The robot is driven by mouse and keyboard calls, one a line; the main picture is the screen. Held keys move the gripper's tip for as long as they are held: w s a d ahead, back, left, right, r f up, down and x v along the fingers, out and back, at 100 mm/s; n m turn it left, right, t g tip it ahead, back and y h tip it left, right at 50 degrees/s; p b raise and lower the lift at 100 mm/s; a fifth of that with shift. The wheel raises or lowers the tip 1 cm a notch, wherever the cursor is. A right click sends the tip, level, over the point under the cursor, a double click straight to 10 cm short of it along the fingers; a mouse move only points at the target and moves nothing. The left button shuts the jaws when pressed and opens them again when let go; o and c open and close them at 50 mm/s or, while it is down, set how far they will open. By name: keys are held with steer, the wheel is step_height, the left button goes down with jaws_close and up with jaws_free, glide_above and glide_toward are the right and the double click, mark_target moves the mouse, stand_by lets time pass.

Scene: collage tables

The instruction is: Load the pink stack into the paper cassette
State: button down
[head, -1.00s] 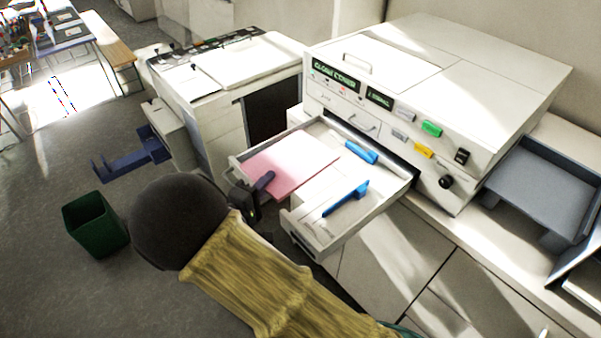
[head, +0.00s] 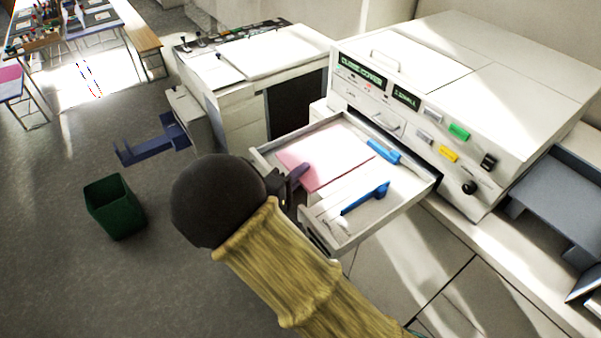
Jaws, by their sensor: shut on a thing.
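The pink stack (head: 335,152) lies flat in or just over the left part of the open paper cassette (head: 335,238). The cassette is a white drawer pulled out of the copier's front, with two blue guides (head: 366,198) in it. My gripper (head: 297,172) is at the cassette's near left side, shut on the stack's near edge. One dark finger shows on top of the paper; the other finger is hidden. I cannot tell whether the stack rests on the cassette floor.
The white copier (head: 450,110) stands behind the cassette. A grey tray (head: 570,195) is at the right. A second white machine (head: 225,110) with a blue tray (head: 155,148) stands to the left. A green bin (head: 114,208) is on the floor, with open floor around it.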

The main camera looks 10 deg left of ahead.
step_height(320, 180, down, 8)
steer(key=b, duration=0.9)
steer(key=shift+f, duration=0.25)
steer(key=c, duration=1.4)
jaws_free()
steer(key=b+v, duration=0.2)
steer(key=v, duration=1.5)
steer(key=shift+s, duration=0.2)
steer(key=shift+a, duration=0.15)
steer(key=shift+r, duration=0.1)
